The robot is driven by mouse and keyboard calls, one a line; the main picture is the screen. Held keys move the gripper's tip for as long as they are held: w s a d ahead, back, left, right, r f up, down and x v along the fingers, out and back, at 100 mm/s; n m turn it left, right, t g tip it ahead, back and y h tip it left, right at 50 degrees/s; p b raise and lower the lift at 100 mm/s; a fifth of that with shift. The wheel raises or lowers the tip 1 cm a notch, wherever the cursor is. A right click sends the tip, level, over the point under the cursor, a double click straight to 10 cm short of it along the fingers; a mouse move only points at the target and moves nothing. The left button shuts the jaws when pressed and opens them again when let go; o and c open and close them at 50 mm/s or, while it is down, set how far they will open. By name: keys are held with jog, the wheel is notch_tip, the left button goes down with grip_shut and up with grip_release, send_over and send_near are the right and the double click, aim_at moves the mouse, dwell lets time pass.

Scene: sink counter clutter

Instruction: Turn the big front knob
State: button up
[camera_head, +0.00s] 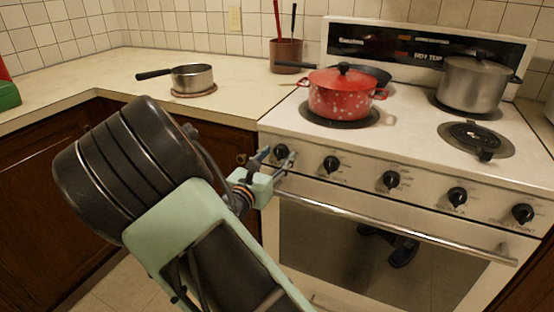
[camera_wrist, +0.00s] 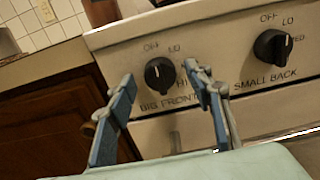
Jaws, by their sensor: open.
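The big front knob (camera_wrist: 160,74) is black and round, on the stove's white front panel, with "BIG FRONT" printed below it. Its white mark points up, roughly at OFF. It is the leftmost knob (camera_head: 281,151) in the head view, partly covered by my fingers. My gripper (camera_wrist: 162,82) is open, with one blue-grey finger on each side of the knob in the wrist view. In the head view my gripper (camera_head: 275,156) is right at the panel's left end. I cannot tell whether the fingers touch the knob.
The small back knob (camera_wrist: 272,46) is just to the right, with more knobs along the panel. The oven handle (camera_head: 400,228) runs below. A red pot (camera_head: 341,96) and a steel pot (camera_head: 474,84) stand on the stove (camera_head: 410,130). A small saucepan (camera_head: 192,77) is on the counter.

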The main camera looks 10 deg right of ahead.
jog(key=shift+w+d, duration=0.15)
jog(key=shift+c, duration=0.2)
jog(key=c, duration=1.1)
jog(key=m+b, duration=0.1)
jog(key=m, duration=0.1)
jog(key=m+b, duration=0.2)
jog(key=shift+f+m, duration=0.2)
jog(key=shift+m, duration=0.1)
jog(key=m+b, duration=0.2)
jog(key=shift+m+b, duration=0.4)
jog(key=shift+r+m+b, duration=0.1)
jog(key=shift+m+b, duration=0.55)
jog(key=shift+m, duration=0.05)
